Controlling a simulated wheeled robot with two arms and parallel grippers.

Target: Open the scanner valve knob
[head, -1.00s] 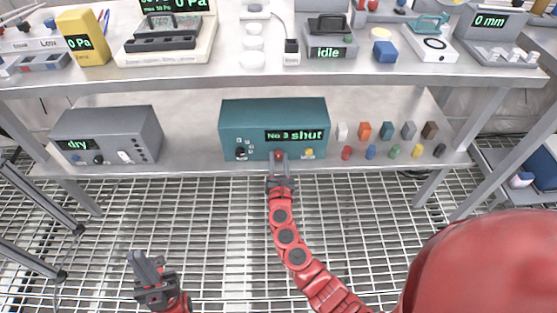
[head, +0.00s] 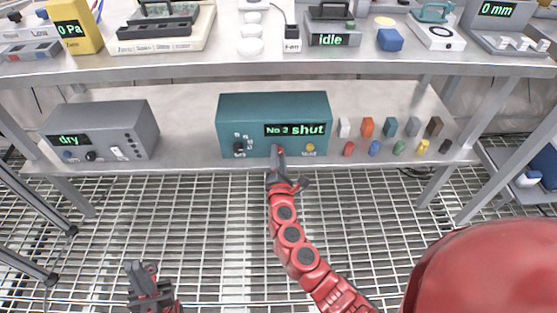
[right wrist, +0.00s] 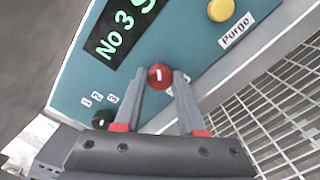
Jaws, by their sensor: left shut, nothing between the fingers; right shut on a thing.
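The teal scanner box (head: 228,112) stands on the lower shelf, and its green display (head: 295,130) reads "No 3 shut". A round red knob (head: 280,149) sits low on its front, with a black selector knob (head: 239,147) to its left and a yellow Purge button (head: 310,147) to its right. My right gripper (head: 278,157) is shut on the red knob. In the right wrist view the red knob (right wrist: 160,76) shows a pale mark between the fingertips (right wrist: 160,84). My left gripper (head: 139,268) is shut and empty, low over the grating.
A grey box (head: 105,120) reading "dry" stands to the left on the lower shelf (head: 185,155). Several small coloured blocks and pegs stand to the right. The upper shelf (head: 210,72) carries several instruments. The grating floor (head: 200,220) in front is clear.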

